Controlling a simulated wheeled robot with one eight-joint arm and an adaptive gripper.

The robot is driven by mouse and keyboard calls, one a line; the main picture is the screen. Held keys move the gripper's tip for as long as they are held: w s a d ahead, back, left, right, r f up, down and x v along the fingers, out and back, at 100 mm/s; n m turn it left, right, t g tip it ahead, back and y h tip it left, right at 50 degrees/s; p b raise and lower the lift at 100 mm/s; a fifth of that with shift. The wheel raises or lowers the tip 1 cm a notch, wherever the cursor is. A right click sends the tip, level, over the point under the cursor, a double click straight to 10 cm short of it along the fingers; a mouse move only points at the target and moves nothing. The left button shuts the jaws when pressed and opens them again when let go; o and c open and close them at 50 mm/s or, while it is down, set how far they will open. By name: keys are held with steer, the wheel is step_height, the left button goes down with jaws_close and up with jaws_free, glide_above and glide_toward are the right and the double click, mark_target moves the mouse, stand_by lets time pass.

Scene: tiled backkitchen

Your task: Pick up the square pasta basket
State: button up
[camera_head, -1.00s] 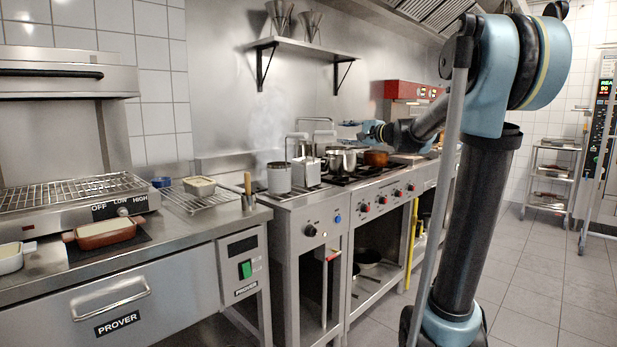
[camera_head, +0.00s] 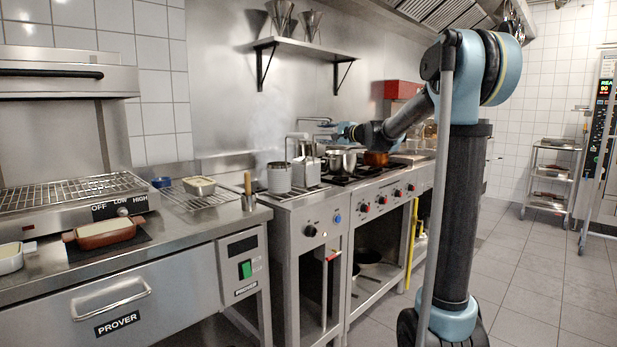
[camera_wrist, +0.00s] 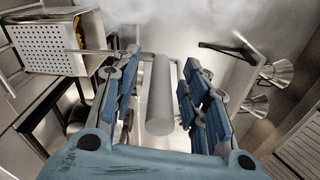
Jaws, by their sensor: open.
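The square pasta basket (camera_head: 306,170) stands at the pasta cooker beside the stove in the head view, with a tall wire handle rising above it. In the wrist view a perforated metal box-shaped basket (camera_wrist: 62,48) shows at the top left, with a thin rod running towards my fingers. A grey cylindrical bar (camera_wrist: 160,95), apparently a handle grip, lies between the two blue fingers. My gripper (camera_wrist: 160,100) is open around this bar, with a gap visible on both sides. In the head view my gripper (camera_head: 338,130) is beside the handle tops; its fingertips are too small to see clearly.
A round container (camera_head: 279,178) stands left of the square basket. A steel pot (camera_head: 341,161) and a copper pot (camera_head: 376,158) sit on the stove to the right. A wall shelf (camera_head: 300,45) with metal cones hangs above. Steam rises behind the baskets.

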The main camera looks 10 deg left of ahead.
steer(key=shift+x, duration=1.15)
steer(key=shift+c, duration=0.2)
steer(key=shift+s, duration=0.1)
jaws_close()
